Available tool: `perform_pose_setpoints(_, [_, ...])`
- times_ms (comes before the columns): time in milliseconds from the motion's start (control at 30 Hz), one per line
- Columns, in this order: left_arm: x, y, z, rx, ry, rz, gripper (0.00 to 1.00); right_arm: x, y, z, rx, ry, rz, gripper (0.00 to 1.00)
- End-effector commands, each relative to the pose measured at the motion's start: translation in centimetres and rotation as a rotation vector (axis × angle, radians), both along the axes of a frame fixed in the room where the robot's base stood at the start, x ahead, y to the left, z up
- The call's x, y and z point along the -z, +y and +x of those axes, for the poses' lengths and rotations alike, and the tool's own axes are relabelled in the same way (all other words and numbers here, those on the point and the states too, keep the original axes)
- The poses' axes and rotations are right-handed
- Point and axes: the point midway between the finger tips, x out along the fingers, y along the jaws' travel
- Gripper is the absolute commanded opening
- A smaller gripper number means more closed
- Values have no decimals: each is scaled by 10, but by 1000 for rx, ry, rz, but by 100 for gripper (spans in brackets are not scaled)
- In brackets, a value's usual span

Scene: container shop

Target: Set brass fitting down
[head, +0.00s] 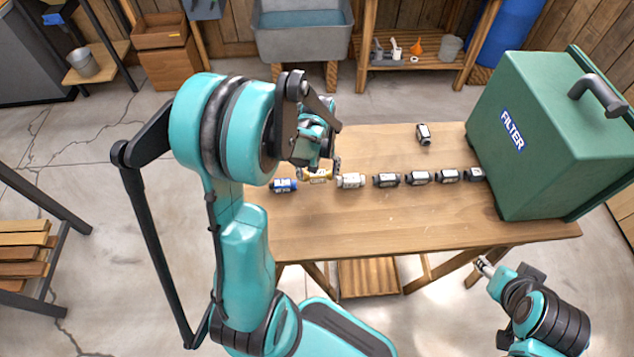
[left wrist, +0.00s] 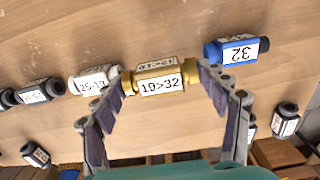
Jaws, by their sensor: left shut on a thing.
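The brass fitting (left wrist: 161,87) is gold-coloured with a white label reading 19>32. My left gripper (head: 322,168) is shut on it, with one finger at each end, also seen in the left wrist view (left wrist: 163,76). In the head view the brass fitting (head: 318,177) sits in the row between a blue fitting (head: 284,185) and a silver-white fitting (head: 351,181). Its left end is very close to the silver-white one in the left wrist view. I cannot tell whether it touches the table. My right gripper (head: 485,266) is low at the right, off the table's front edge; its fingers are unclear.
Several dark fittings (head: 417,178) continue the row rightward to a large green FILTER box (head: 535,130) on the wooden table (head: 400,225). One dark fitting (head: 424,134) stands apart behind the row. The table's front strip is clear.

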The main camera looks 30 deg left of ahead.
Motion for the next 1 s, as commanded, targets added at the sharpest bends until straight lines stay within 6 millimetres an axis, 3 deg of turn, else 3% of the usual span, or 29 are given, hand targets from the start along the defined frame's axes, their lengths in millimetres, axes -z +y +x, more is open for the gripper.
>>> perform_pose_setpoints(133, [9, 3, 0, 2, 0, 0, 42, 5, 0, 0, 0, 0, 0, 49])
perform_pose_setpoints(367, [42, 3, 0, 2, 0, 0, 42, 22, 0, 0, 0, 0, 0, 49])
perform_pose_setpoints(733, [45, 2, 0, 1, 0, 0, 42, 24, 0, 0, 0, 0, 0, 49])
perform_pose_setpoints(767, [45, 3, 0, 1, 0, 0, 76, 24, 0, 0, 0, 0, 0, 49])
perform_pose_setpoints(800, [45, 3, 0, 1, 0, 0, 82, 23, 0, 0, 0, 0, 0, 49])
perform_pose_setpoints(1000, [44, 3, 0, 1, 0, 0, 82, 23, 0, 0, 0, 0, 0, 49])
